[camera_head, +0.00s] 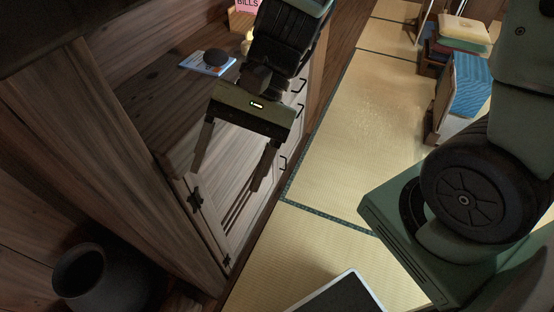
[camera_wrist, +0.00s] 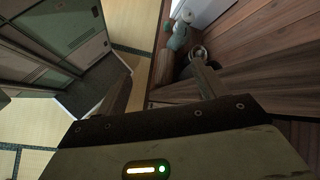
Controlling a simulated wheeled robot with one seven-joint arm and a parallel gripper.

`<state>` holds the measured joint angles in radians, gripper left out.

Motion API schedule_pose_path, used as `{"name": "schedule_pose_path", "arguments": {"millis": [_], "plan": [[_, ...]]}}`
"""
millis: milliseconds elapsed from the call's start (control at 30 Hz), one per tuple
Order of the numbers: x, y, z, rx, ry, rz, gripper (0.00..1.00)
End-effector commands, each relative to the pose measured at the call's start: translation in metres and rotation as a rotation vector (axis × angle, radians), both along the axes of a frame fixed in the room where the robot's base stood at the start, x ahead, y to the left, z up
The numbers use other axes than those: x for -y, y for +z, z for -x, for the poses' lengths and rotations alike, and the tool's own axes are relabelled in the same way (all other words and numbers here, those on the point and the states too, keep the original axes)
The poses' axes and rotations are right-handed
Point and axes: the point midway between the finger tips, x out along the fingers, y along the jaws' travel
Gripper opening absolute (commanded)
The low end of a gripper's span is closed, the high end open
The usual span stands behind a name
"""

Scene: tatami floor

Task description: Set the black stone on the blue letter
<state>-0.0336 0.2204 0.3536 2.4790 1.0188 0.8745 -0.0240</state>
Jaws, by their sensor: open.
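The black stone (camera_head: 216,57), dark and rounded, appears to rest on the blue letter (camera_head: 193,63) on top of the wooden cabinet in the head view. The letter is a flat blue and white sheet, and its edges show around the stone. My gripper (camera_head: 228,178) is open with nothing between its fingers. It hangs in front of the cabinet top, nearer the camera than the stone and apart from it. In the wrist view my gripper (camera_wrist: 160,85) shows its two fingers apart. I cannot clearly make out the stone or letter there.
A pink sign reading BILLS (camera_head: 246,5) and a small pale yellow object (camera_head: 248,39) stand at the back of the cabinet top. A dark round pot (camera_head: 82,272) is at lower left. Stacked cushions (camera_head: 464,30) are at upper right. The tatami floor (camera_head: 345,130) between is clear.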

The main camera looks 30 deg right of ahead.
Motion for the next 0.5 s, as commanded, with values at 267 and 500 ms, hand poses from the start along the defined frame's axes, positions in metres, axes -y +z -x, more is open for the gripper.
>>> {"name": "schedule_pose_path", "arguments": {"millis": [267,500], "plan": [[0.041,-0.003,0.047,0.513,0.744,0.287,0.7],[0.05,0.006,0.042,0.736,1.01,0.37,0.7]]}}
